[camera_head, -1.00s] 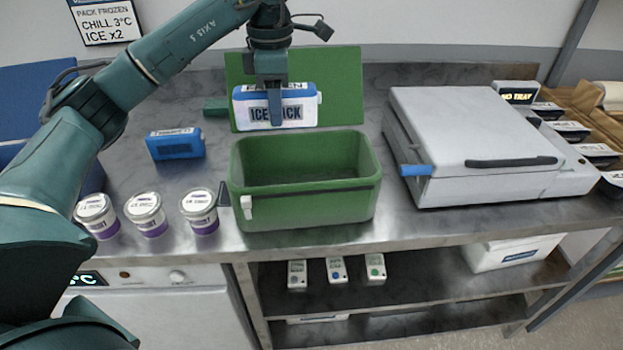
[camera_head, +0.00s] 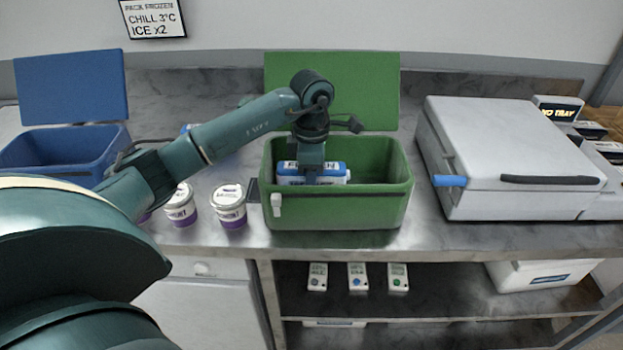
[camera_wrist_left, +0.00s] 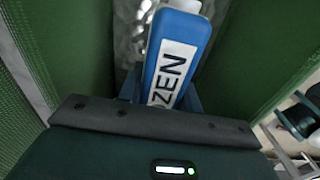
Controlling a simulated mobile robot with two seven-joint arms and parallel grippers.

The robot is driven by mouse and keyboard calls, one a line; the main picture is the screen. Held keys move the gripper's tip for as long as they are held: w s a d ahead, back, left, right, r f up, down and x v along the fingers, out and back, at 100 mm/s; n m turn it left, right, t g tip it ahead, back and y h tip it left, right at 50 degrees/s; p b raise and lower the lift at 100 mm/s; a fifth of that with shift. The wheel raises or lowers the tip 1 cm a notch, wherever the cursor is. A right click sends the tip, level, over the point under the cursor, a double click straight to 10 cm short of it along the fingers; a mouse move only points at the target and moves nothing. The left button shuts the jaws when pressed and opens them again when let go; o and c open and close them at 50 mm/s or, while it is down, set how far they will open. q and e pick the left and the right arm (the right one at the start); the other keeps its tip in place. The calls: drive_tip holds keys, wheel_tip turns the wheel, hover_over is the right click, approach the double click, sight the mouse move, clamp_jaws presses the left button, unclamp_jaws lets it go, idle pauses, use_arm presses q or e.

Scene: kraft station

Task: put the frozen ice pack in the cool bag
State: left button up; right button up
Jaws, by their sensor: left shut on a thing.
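A blue and white ice pack (camera_head: 337,172) with a "FROZEN" label is inside the open green cool bag (camera_head: 345,215), between its walls. My left gripper (camera_head: 311,172) is shut on the ice pack and reaches down into the bag from above. In the left wrist view the ice pack (camera_wrist_left: 176,62) stands between the fingers, with green bag walls on both sides. The fingertips and the pack's lower part are hidden. I cannot tell if the pack touches the bag's floor. The bag's green lid (camera_head: 335,85) stands open behind. My right gripper is not in view.
An open blue bin (camera_head: 62,150) with a raised lid stands at the left. White tubs with purple bands (camera_head: 229,207) stand left of the green bag. A grey lidded machine (camera_head: 515,150) with a blue handle end stands to the right. Small devices (camera_head: 357,277) lie on the shelf below.

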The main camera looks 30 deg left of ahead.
use_arm(q)
drive_tip(key=shift+f, duration=0.7)
drive_tip(key=o, duration=1.2)
drive_tip(key=shift+r, duration=0.45)
wheel_tip(320, 180, up, 10)
drive_tip(key=shift+b, duration=0.6)
drive_tip(key=shift+r, duration=0.7)
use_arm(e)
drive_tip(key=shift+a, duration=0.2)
